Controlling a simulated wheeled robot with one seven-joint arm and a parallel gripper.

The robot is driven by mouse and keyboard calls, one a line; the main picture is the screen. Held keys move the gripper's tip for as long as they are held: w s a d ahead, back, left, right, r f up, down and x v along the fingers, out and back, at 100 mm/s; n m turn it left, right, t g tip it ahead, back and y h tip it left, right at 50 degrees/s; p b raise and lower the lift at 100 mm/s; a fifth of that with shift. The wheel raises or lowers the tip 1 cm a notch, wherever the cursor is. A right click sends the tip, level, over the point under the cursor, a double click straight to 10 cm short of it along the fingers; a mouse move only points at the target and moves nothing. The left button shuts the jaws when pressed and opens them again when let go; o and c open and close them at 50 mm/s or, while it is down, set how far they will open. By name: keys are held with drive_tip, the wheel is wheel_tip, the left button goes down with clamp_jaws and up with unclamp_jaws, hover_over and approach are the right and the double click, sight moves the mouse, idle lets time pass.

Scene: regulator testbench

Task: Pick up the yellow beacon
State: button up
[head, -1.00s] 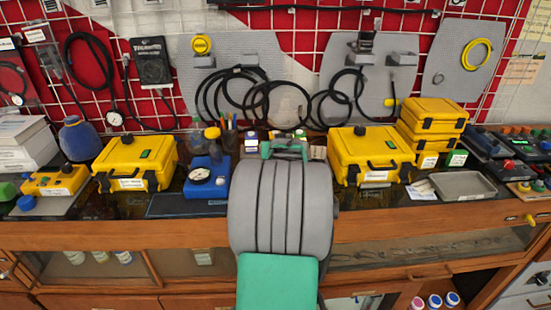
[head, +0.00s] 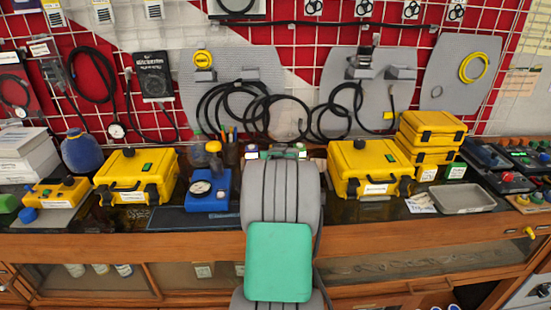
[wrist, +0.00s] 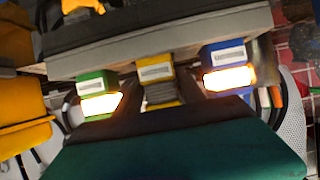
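The yellow beacon (wrist: 157,72) is a small block with a pale label in the middle of the wrist view, between a green beacon (wrist: 97,82) and a blue beacon (wrist: 226,56). The green and blue ones show bright glowing faces. My gripper (wrist: 160,88) appears open: dark finger shapes stand on both sides of the yellow beacon, apart from each other. Whether they touch it I cannot tell. In the head view, my arm hides my gripper and most of the beacons; only small tops show at the bench's back edge.
A yellow case (head: 136,178) stands left of my arm, with a blue gauge box (head: 208,192) between. Another yellow case (head: 368,172) stands close on the right. A grey tray (head: 462,197) lies farther right. Cables hang on the wall grid behind.

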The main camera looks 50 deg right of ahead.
clamp_jaws()
idle(0.4)
